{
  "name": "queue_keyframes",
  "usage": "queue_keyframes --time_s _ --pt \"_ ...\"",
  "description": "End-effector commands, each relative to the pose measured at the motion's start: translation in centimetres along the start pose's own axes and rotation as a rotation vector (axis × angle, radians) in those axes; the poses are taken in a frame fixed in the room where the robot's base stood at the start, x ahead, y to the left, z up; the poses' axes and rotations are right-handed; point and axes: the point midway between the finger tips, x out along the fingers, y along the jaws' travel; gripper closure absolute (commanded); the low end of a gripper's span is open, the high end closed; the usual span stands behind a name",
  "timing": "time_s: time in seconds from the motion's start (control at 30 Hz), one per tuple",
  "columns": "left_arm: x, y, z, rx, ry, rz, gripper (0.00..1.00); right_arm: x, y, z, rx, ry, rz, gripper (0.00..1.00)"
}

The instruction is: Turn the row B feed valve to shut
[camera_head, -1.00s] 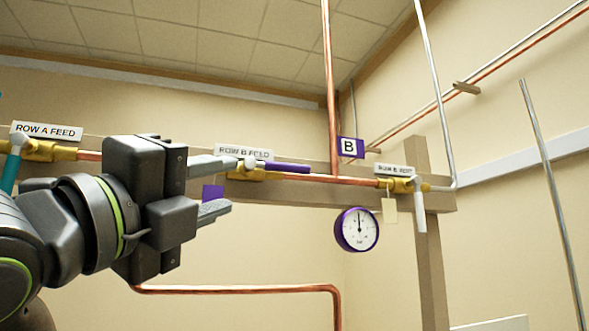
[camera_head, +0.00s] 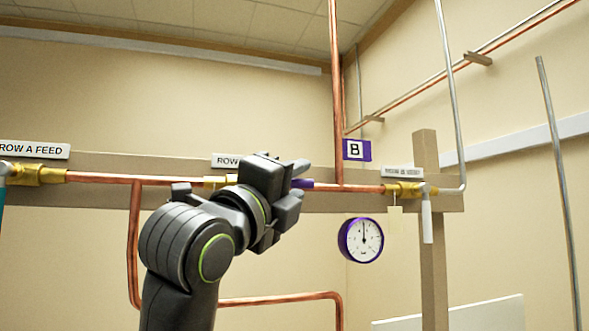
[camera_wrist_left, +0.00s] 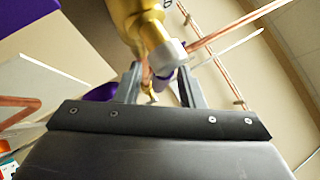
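The row B feed valve (camera_head: 217,181) is a brass body on the copper pipe, partly hidden behind my left gripper. Its purple lever's end (camera_head: 302,183) shows just past the gripper, lying along the pipe to the right. My left gripper (camera_head: 300,181) is in front of the valve, fingers toward the lever. In the left wrist view the brass valve (camera_wrist_left: 152,30) with a pale cap is close ahead. The two fingers (camera_wrist_left: 160,88) stand apart there, with a bit of the purple lever (camera_wrist_left: 162,77) between them. Contact cannot be told. My right gripper is not in view.
The "ROW A FEED" valve (camera_head: 38,175) is at left. Another brass valve (camera_head: 404,189) with a white handle and hanging tag is at right. A purple-rimmed gauge (camera_head: 361,240) hangs below the pipe. A purple B sign (camera_head: 357,150) is above it. A vertical copper pipe (camera_head: 335,90) rises nearby.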

Motion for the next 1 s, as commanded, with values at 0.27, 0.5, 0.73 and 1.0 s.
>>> queue_keyframes --time_s 0.27,0.5,0.73,1.0 --pt "0.37 0.10 0.00 0.000 -0.001 0.001 0.65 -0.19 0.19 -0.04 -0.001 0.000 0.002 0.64" --pt "0.35 0.08 0.01 0.000 -0.001 0.001 0.86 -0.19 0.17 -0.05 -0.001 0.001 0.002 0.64" --pt "0.35 0.08 0.01 0.000 -0.001 0.001 1.00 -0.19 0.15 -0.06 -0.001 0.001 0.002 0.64" --pt "0.52 0.11 -0.38 0.004 0.005 0.007 1.00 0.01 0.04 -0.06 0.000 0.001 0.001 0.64"
